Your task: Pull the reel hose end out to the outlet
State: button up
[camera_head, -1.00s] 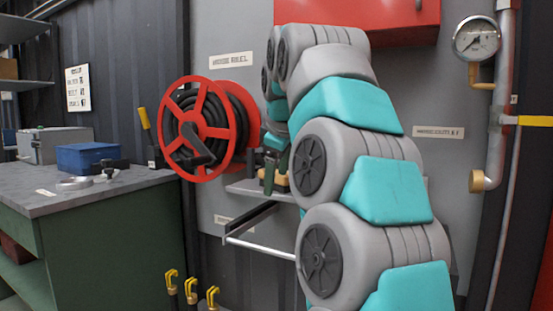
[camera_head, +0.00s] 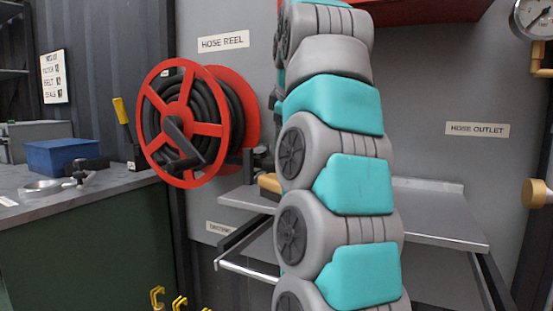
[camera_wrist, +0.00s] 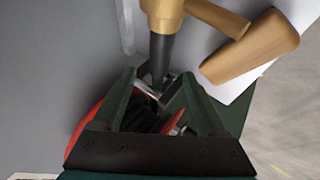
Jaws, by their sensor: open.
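The red hose reel (camera_head: 163,115) with coiled black hose (camera_head: 205,112) is on the grey wall left of my arm. A brass hose end (camera_head: 269,184) shows partly beside my arm, near the shelf. In the wrist view, a brass fitting (camera_wrist: 163,14) on a black stem (camera_wrist: 160,55) appears beyond the fingertips, with a brass handle-like piece (camera_wrist: 250,47) at right. My gripper (camera_wrist: 158,80) is open, its dark green fingers on either side of the stem's lower end; contact is unclear. In the head view my arm mostly hides it. The brass outlet (camera_head: 536,193) is at far right.
A metal shelf (camera_head: 430,222) with a rail (camera_head: 245,270) below runs behind my arm. A workbench (camera_head: 95,193) with a blue bin (camera_head: 62,157) stands at left. Yellow hooks (camera_head: 157,297) are low in front.

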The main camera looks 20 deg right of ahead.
jog(key=b+x, duration=0.1)
jog(key=x, duration=0.5)
jog(key=shift+w+f, duration=0.1)
jog(key=shift+f, duration=0.25)
jog(key=shift+w+d+f, duration=0.1)
jog(key=shift+w+f, duration=0.2)
jog(key=shift+w, duration=0.05)
grip_shut()
dwell(0.9)
